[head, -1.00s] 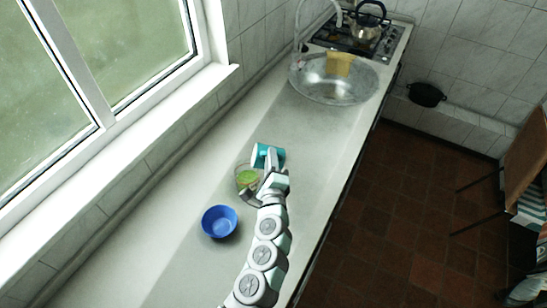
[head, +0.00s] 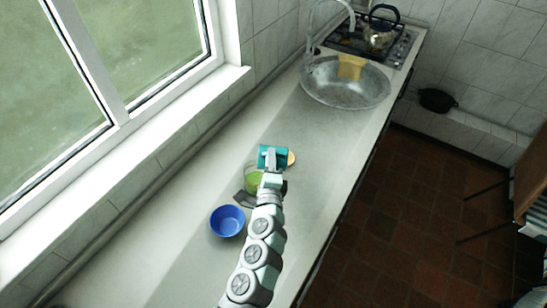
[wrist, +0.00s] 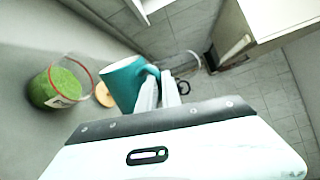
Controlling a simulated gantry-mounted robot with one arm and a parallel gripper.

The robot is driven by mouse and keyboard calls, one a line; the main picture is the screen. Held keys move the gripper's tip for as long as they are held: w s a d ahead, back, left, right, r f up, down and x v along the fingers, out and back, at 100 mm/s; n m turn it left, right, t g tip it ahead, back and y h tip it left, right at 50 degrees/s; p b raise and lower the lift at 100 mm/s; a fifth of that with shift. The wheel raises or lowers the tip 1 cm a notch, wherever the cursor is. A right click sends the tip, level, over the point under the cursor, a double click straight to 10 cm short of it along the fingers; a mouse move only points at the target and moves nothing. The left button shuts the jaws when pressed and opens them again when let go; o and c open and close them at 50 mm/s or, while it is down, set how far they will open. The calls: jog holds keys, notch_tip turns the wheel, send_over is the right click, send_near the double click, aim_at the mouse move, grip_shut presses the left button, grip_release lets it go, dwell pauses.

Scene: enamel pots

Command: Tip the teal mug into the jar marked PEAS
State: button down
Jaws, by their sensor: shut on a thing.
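The teal mug (head: 272,155) is held up by my gripper (head: 270,172) just beyond the jar in the head view. In the wrist view my gripper (wrist: 164,95) is shut on the handle side of the mug (wrist: 123,82). The mug looks tilted there; its inside is hidden. A clear glass jar (head: 253,181) with green contents stands on the counter, partly behind my arm. In the wrist view the jar (wrist: 60,86) is left of the mug, apart from it, with a reddish rim. Its label is too small to read.
A blue bowl (head: 227,221) stands on the counter nearer than the jar. A round wooden piece (head: 291,158) lies beside the mug in the picture. A sink (head: 345,88) with a yellow item (head: 351,66) and a kettle (head: 381,30) on the hob are farther back.

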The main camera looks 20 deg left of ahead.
jog(key=shift+s+a+r+n+p, duration=0.2)
jog(key=shift+a+r+n+p, duration=0.1)
jog(key=shift+a+n+p, duration=0.45)
jog(key=shift+s+a+r+n+p, duration=0.15)
jog(key=shift+a+r+n+p, duration=0.15)
jog(key=shift+a+n+p, duration=0.5)
jog(key=a+n, duration=0.1)
jog(key=a+n+p, duration=0.2)
jog(key=shift+s+f+n+h, duration=0.1)
jog(key=shift+s+n+h, duration=0.2)
jog(key=shift+s+n, duration=0.05)
jog(key=m+b, duration=0.1)
jog(key=m, duration=0.1)
jog(key=r+m+b, duration=0.1)
jog(key=m, duration=0.1)
jog(key=shift+r+m, duration=0.1)
jog(key=shift+m, duration=0.3)
dwell(0.5)
